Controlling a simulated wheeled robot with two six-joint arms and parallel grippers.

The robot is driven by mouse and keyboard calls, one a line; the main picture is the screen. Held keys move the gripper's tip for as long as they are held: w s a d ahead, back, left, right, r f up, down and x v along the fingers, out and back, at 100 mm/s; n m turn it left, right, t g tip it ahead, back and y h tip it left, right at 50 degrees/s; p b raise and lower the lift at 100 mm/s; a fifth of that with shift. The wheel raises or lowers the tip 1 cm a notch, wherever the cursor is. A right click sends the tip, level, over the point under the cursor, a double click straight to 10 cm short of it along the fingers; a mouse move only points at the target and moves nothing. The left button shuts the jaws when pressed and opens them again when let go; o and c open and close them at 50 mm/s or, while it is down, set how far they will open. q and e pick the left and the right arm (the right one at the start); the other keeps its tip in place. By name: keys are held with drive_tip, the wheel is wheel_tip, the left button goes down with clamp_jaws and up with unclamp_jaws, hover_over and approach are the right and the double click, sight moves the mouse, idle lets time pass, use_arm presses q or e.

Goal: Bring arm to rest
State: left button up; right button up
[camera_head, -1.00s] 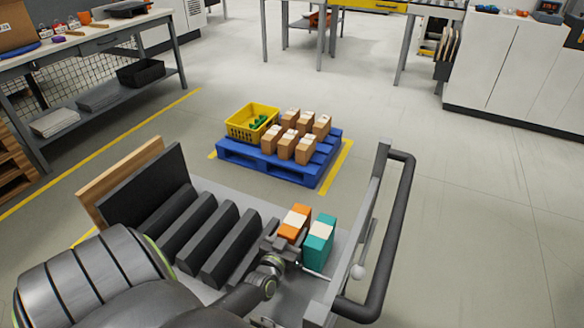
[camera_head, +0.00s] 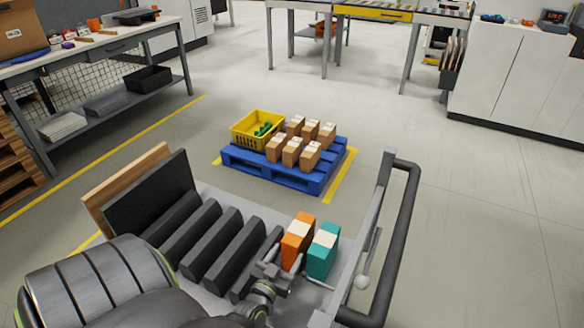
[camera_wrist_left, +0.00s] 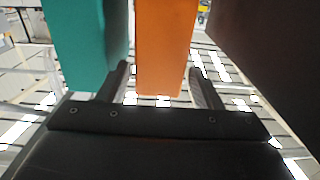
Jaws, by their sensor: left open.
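My left gripper (camera_head: 282,266) is open, just on the near side of an orange box (camera_head: 297,241) with a pale label. In the left wrist view its two fingers (camera_wrist_left: 160,82) stand apart, with the orange box (camera_wrist_left: 164,45) showing between them and a gap on each side. A teal box (camera_head: 322,253) stands upright just right of the orange one; it also shows at the left of the wrist view (camera_wrist_left: 85,40). Both boxes stand on my tray. My right gripper is not in view.
Black dividers (camera_head: 205,243) fill the tray left of the boxes, and a dark handrail (camera_head: 398,240) bounds it on the right. A blue pallet (camera_head: 285,175) with a yellow crate (camera_head: 246,130) and several cartons stands ahead. Floor to the right is clear.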

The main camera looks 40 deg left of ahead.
use_arm(q)
drive_tip(key=shift+s+d, duration=0.15)
drive_tip(key=shift+s, duration=0.35)
